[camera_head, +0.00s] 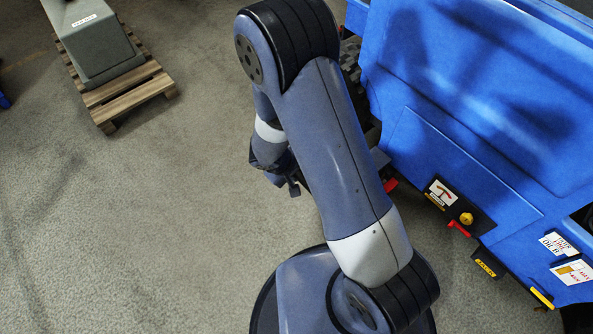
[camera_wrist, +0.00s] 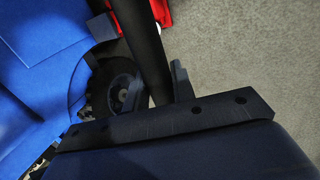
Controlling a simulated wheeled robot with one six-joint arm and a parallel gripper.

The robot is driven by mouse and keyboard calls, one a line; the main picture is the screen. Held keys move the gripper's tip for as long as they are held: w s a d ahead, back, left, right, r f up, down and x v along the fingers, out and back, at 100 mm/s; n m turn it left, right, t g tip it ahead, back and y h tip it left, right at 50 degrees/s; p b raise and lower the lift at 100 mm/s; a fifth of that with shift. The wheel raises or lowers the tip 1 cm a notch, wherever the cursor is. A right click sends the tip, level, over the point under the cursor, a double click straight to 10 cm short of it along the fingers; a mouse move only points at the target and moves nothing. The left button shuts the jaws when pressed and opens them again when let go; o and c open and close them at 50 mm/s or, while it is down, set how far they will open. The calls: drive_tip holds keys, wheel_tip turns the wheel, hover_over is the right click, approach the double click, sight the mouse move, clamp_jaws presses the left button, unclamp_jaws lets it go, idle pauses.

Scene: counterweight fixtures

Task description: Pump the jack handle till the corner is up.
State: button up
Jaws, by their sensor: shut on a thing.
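The jack handle (camera_wrist: 147,48) is a dark bar that runs down from the top of the wrist view. My gripper (camera_wrist: 156,85) is shut on it, with one finger on each side of the bar. A red part (camera_wrist: 160,12), probably the jack's body, shows beside the bar at the top edge. In the head view my gripper (camera_head: 291,186) is low at the left of my arm, over the floor beside the blue machine (camera_head: 440,110). My arm hides the handle and most of the jack there. A small red part (camera_head: 391,185) shows just right of my arm.
The machine's side carries a panel with a yellow knob (camera_head: 466,218) and a red lever (camera_head: 458,229). A dark wheel (camera_wrist: 118,82) is close to my fingers. A grey block (camera_head: 95,45) stands on a wooden pallet (camera_head: 130,95).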

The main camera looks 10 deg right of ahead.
clamp_jaws()
drive_tip(key=shift+s+a+f+b, duration=0.1)
drive_tip(key=shift+a+f+b, duration=0.05)
drive_tip(key=shift+f+b, duration=0.25)
drive_tip(key=s+a+f+t+h+b, duration=0.1)
drive_tip(key=s+a+f+h+b, duration=0.1)
drive_tip(key=s+a+f+b, duration=0.2)
drive_tip(key=a+f+b, duration=0.3)
drive_tip(key=b, duration=0.5)
drive_tip(key=shift+s+f+t, duration=0.15)
drive_tip(key=shift+s+t, duration=0.15)
drive_tip(key=shift+s, duration=0.1)
